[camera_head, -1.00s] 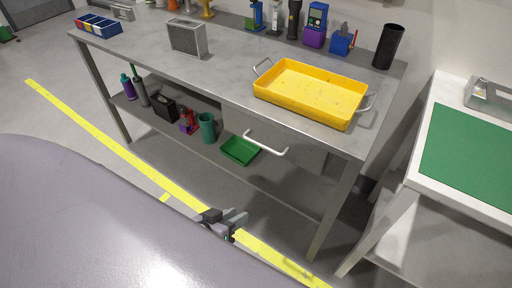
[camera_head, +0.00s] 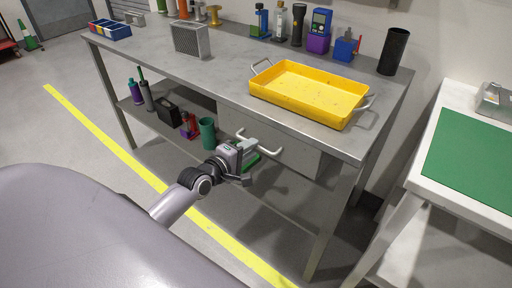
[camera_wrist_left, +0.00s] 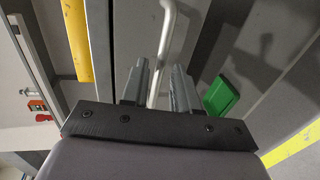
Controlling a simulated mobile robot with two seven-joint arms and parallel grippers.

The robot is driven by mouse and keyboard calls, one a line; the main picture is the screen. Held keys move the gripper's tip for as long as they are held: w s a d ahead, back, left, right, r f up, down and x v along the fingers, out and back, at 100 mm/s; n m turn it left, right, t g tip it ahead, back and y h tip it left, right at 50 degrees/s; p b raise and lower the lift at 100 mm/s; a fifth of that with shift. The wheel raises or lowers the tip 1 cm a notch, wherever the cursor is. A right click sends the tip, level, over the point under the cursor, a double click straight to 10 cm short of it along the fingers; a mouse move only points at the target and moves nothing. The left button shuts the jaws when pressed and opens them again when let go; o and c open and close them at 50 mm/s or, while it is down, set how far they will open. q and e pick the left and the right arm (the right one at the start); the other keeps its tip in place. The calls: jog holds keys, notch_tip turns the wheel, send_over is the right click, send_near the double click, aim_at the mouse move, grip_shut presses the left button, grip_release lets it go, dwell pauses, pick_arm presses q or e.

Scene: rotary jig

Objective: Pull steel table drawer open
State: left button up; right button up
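The steel table (camera_head: 215,75) has a grey drawer (camera_head: 298,158) under its top, and the drawer looks closed. A pale bar handle (camera_head: 270,150) is on its front, partly hidden by my left gripper (camera_head: 248,166) in the head view. In the left wrist view, the handle (camera_wrist_left: 166,40) runs down between the two fingers of my left gripper (camera_wrist_left: 158,82). The fingers are apart, with a visible gap beside the bar, so the gripper is open around the handle. Whether a finger touches the bar is unclear. My right gripper is not in view.
A yellow tray (camera_head: 312,90) stands on the tabletop above the drawer. A white table with a green mat (camera_head: 470,155) stands at right. Floor before the drawer is clear.

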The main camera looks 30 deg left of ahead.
pick_arm(q)
jog(key=shift+x, duration=1.7)
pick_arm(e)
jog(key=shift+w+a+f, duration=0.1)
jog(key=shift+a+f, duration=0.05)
pick_arm(q)
jog(key=shift+d, duration=0.1)
grip_shut()
